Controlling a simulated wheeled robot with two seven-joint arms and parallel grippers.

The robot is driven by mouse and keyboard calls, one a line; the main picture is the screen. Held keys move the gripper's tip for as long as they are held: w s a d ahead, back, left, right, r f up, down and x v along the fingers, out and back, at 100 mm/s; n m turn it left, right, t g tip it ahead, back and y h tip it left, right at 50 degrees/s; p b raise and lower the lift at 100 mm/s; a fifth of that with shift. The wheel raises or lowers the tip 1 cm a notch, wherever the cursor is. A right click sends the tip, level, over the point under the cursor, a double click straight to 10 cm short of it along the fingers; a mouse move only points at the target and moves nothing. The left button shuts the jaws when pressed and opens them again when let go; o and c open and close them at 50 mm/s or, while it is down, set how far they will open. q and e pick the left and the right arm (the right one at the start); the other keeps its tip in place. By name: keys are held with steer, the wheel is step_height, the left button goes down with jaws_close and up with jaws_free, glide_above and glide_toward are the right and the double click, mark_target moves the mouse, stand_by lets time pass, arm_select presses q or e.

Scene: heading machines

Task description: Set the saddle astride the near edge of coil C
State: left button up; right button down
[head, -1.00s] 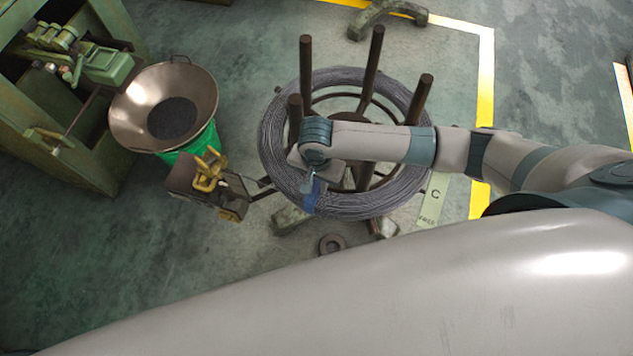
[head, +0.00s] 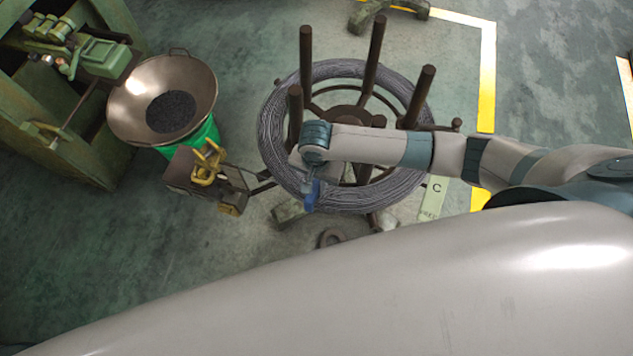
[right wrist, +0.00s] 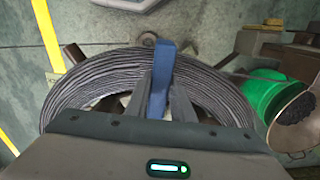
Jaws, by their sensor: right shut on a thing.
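Coil C (head: 378,199), a thick ring of grey wire, lies on a dark stand with several upright posts. The saddle is a small blue piece (head: 312,196) at the near edge of the coil; it also shows in the right wrist view (right wrist: 161,76), overlapping the coil's band. My right gripper (head: 311,176) is shut on the saddle, its fingers pointing down over the near side of the coil. I cannot tell whether the saddle rests on the wire or is just above it. My left gripper is not in view.
A "C" label (head: 433,196) lies right of the coil. A post (head: 295,115) stands close to my right wrist. Left are a metal bowl (head: 125,115) on a green base, a box with yellow parts (head: 208,168) and a green machine (head: 75,150). A dark ring (head: 330,238) lies in front.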

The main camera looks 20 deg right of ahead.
steer(key=c, duration=1.5)
jaws_free()
steer(key=shift+o, duration=0.2)
step_height(320, 180, up, 17)
steer(key=b, duration=0.1)
steer(key=shift+r, duration=0.2)
steer(key=shift+r, duration=0.1)
step_height(320, 180, up, 7)
steer(key=p, duration=1)
steer(key=shift+p, duration=0.35)
steer(key=shift+s+f, duration=0.15)
steer(key=shift+f, duration=0.05)
stand_by(0.3)
